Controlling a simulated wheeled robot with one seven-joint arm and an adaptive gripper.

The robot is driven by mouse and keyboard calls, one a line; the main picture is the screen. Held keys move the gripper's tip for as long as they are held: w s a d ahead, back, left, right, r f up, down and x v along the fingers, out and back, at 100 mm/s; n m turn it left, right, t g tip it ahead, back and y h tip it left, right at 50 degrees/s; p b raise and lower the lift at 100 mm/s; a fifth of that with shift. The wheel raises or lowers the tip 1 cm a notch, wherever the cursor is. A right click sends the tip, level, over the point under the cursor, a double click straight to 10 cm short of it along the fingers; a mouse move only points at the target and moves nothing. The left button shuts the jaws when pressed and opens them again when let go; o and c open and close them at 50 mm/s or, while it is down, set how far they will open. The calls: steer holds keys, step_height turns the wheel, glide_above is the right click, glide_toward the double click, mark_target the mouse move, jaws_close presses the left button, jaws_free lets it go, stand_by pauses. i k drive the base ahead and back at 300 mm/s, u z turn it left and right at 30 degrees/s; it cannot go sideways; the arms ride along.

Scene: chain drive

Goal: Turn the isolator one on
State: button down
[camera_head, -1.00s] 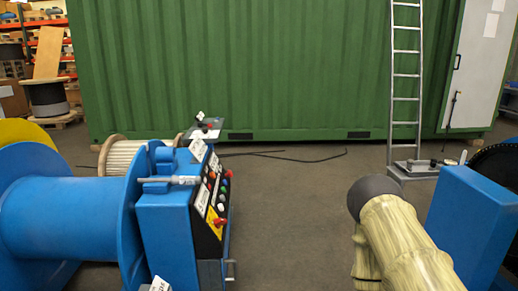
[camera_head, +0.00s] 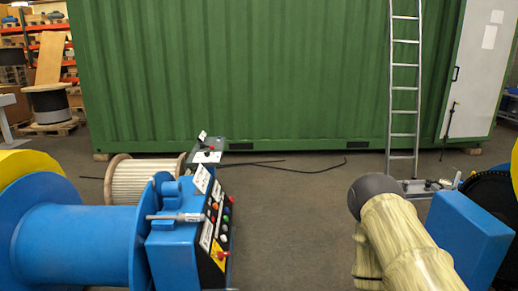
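A blue control box (camera_head: 177,251) stands beside a large blue reel at the left. Its sloped black panel carries several buttons and red knobs. One red knob (camera_head: 222,255) sits on a yellow plate near the panel's lower end. Another red knob (camera_head: 230,199) is at its upper right edge. A smaller grey box (camera_head: 232,157) with a red knob stands farther back. I cannot tell which of these is isolator one, and the labels are unreadable. My arm, in a beige sleeve with a dark rounded end, is at the lower right, apart from the panel. No gripper fingers show.
The blue reel (camera_head: 75,245) fills the lower left, with a wooden spool (camera_head: 143,180) behind it. A green container (camera_head: 250,70) closes off the back, with a ladder (camera_head: 404,90) against it. Blue machinery (camera_head: 468,235) is at the right. The grey floor (camera_head: 290,225) between is clear.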

mark_target(221, 255)
steer(key=k, duration=0.6)
steer(key=z, duration=0.5)
steer(key=i, duration=1.55)
steer(key=u, duration=0.65)
